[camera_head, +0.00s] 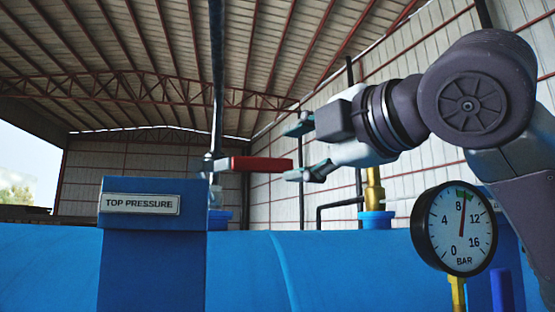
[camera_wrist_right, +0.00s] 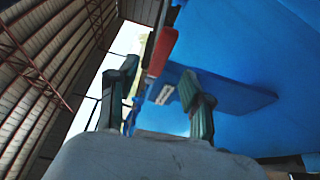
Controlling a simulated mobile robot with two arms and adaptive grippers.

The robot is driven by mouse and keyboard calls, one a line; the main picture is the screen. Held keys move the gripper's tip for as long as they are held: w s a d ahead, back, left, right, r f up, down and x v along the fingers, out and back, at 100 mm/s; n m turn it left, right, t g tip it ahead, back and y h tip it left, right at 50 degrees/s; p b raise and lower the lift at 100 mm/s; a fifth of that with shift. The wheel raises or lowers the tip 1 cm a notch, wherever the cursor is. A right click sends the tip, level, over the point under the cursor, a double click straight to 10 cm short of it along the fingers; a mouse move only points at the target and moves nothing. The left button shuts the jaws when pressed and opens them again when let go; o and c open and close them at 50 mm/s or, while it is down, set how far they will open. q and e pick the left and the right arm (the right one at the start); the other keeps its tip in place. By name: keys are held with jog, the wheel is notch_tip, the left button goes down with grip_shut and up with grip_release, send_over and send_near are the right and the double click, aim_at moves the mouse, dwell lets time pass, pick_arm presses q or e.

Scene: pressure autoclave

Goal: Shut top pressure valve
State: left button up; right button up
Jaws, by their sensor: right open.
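The red valve lever (camera_head: 265,164) lies nearly level, pointing right from a metal valve on the vertical pipe, just behind the blue TOP PRESSURE box (camera_head: 150,262). My right gripper (camera_head: 297,150) is open and comes in from the right. Its fingertips are close to the lever's free end, with the lower finger about level with it. Whether they touch cannot be told. In the right wrist view, the red lever (camera_wrist_right: 163,48) shows ahead, beyond and between the two open fingers (camera_wrist_right: 164,88). Nothing is held. My left gripper is not in view.
A round pressure gauge (camera_head: 461,228) stands at the lower right, its needle nearly upright just past 8. A brass fitting (camera_head: 375,190) rises from the blue tank (camera_head: 330,270) below my right gripper. A dark vertical pipe (camera_head: 217,80) runs up from the valve.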

jog(key=v, duration=0.3)
jog(key=shift+s, duration=0.2)
jog(key=shift+d, duration=0.1)
dwell(0.3)
